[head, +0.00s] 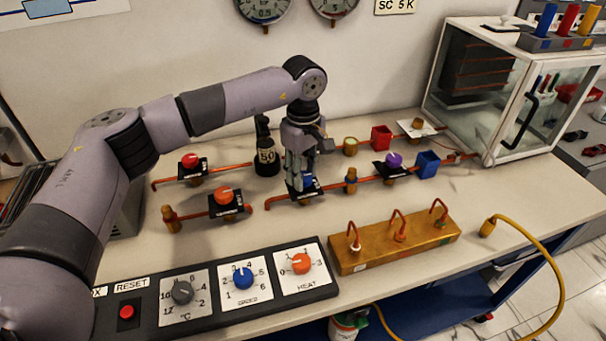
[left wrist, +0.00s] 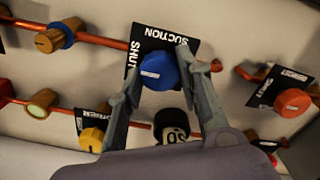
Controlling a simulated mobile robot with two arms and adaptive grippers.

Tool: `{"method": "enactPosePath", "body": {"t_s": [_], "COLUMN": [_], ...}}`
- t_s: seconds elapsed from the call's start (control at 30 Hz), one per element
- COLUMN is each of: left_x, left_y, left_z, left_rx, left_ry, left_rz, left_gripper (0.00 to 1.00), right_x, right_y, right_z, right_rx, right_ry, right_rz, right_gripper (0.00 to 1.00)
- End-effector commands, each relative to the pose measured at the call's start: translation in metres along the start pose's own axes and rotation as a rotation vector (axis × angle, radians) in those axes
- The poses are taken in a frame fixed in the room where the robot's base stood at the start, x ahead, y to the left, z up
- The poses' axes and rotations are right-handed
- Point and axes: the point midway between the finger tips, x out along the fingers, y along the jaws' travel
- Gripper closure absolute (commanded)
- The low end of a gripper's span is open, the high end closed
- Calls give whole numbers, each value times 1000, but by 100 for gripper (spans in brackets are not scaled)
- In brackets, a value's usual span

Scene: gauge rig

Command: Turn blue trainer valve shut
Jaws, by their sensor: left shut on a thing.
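The blue trainer valve (head: 308,181) sits on a copper pipe on the bench, mostly hidden behind my gripper in the head view. In the left wrist view its blue knob (left wrist: 158,71) stands over a black plate (left wrist: 168,40) lettered SUCTION and SHUT. A short white mark on the knob lies nearly level in that picture, towards its left side. My left gripper (head: 302,180) points down at the valve and is shut on the knob. Its two fingers (left wrist: 158,78) flank the knob on both sides. My right gripper is in neither view.
A red-knob valve (head: 190,160), an orange-knob valve (head: 223,196) and a purple-knob valve (head: 394,160) stand nearby. A black weight marked 50 (head: 266,157) is close behind my gripper. A brass manifold (head: 395,243) and dial panel (head: 215,292) lie in front; a glass cabinet (head: 515,95) stands right.

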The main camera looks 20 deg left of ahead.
Motion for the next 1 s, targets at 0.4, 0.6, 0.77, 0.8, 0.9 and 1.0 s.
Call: {"method": "enactPosePath", "body": {"t_s": [0.4,0.6,0.77,0.8,0.9,1.0], "left_x": [-3,-3,-2,-2,-1,-1], "left_y": [2,2,1,1,1,0], "left_z": [-1,-1,0,0,0,0], "left_rx": [33,32,32,32,32,32], "left_ry": [2,2,1,1,1,1], "left_rz": [6,7,5,4,3,2], "left_gripper": [95,66,55,53,47,47], "right_x": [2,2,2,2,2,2], "right_y": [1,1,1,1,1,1], "right_z": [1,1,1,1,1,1], "right_rx": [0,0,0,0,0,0], "right_ry": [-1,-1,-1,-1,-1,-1], "right_rz": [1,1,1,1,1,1], "right_gripper": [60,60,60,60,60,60]}}
